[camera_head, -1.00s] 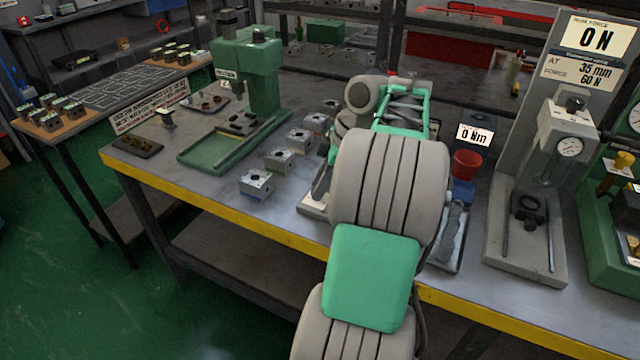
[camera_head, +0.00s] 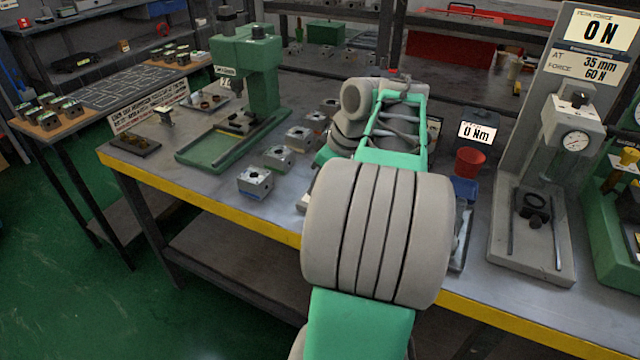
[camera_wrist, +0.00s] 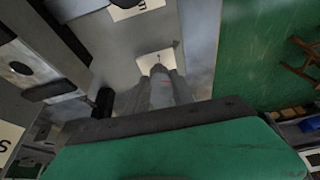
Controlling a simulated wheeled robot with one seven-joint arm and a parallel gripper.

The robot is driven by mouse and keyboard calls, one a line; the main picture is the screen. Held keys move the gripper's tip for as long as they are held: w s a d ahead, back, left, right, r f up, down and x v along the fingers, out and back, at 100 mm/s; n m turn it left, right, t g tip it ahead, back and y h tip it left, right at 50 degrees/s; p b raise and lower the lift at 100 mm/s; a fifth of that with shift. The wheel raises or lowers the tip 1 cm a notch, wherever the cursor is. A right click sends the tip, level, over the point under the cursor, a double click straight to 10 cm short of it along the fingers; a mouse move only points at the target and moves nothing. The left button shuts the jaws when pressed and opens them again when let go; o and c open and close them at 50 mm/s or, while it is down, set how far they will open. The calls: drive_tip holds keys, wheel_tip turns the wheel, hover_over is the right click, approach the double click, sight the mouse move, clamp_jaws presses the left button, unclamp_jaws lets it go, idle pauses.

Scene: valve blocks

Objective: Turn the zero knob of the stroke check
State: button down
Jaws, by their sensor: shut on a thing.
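The stroke check stands at the right of the bench in the head view, a grey stand (camera_head: 513,200) with a "0 N" display (camera_head: 600,30). Its head carries a round white dial (camera_head: 575,141) and a small black knob (camera_head: 577,99) on top. Another dark round part (camera_head: 535,203) sits low on its base. I cannot tell which is the zero knob. My gripper is hidden behind my arm in the head view. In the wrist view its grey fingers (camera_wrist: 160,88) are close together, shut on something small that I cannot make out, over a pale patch.
A red cup (camera_head: 469,162) and a "0 Nm" display (camera_head: 477,133) stand left of the stroke check. Several valve blocks (camera_head: 256,181) line the bench by a green press (camera_head: 250,70). A green fixture (camera_head: 610,240) stands close on the right.

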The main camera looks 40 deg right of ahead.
idle(0.3)
drive_tip(key=c, duration=1.1)
unclamp_jaws()
drive_tip(key=a+p+v, duration=0.1)
drive_tip(key=p+v, duration=0.2)
drive_tip(key=v, duration=0.4)
drive_tip(key=shift+s+d+r, duration=0.2)
drive_tip(key=shift+d+r, duration=0.25)
drive_tip(key=shift+d, duration=0.05)
